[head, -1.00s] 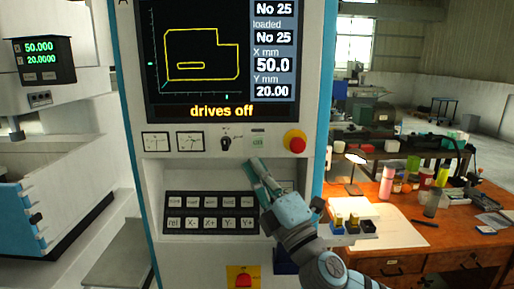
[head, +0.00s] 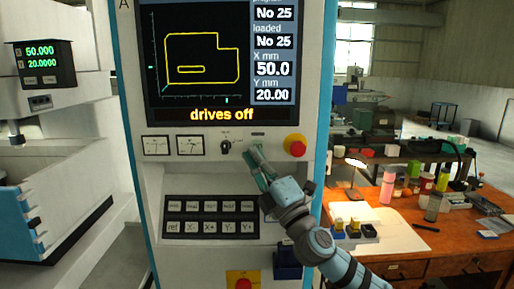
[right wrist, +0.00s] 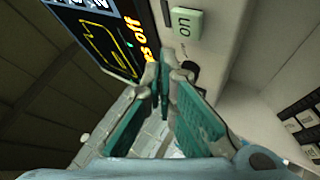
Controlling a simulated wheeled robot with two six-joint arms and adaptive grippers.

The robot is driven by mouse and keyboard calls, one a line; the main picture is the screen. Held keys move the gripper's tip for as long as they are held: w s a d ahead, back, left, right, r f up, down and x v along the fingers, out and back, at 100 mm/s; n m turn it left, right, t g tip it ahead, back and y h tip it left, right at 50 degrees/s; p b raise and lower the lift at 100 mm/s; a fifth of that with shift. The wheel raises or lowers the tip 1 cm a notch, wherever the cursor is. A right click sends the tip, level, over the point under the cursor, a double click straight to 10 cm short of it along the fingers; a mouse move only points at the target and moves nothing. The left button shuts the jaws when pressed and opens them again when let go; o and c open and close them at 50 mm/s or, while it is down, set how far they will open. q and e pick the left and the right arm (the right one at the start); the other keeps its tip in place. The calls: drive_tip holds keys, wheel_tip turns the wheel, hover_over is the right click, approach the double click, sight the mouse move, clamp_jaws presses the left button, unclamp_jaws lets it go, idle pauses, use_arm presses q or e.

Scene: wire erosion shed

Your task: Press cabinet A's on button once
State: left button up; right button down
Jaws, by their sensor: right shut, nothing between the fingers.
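Cabinet A (head: 128,60) fills the middle of the head view, with the letter A at its top left. Its screen (head: 200,60) reads "drives off". The pale green on button (right wrist: 187,24) shows upside down in the right wrist view, above my fingertips in the picture, with a visible gap between them. In the head view my fingers cover the button's place. My right gripper (head: 255,153) is shut and empty, in front of the panel strip below the screen; it also shows in the right wrist view (right wrist: 160,78). My left gripper is out of view.
A dark rotary switch (head: 225,147) sits just left of my fingers, and a red stop button (head: 297,146) on yellow to their right. A black keypad (head: 210,217) lies below. An orange workbench (head: 400,268) with bottles and a lamp stands at right.

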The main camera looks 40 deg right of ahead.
drive_tip(key=shift+w+d, duration=0.5)
drive_tip(key=shift+w, duration=0.15)
drive_tip(key=shift+d, duration=0.1)
idle(0.9)
drive_tip(key=shift+w+d, duration=0.15)
drive_tip(key=shift+w, duration=0.15)
drive_tip(key=shift+w+d, duration=0.25)
drive_tip(key=shift+w, duration=0.05)
idle(0.8)
drive_tip(key=shift+s+a, duration=0.45)
drive_tip(key=shift+s, duration=0.2)
drive_tip(key=shift+a, duration=0.1)
drive_tip(key=s+a, duration=0.1)
drive_tip(key=s, duration=0.1)
drive_tip(key=s+a, duration=0.2)
drive_tip(key=shift+b, duration=0.3)
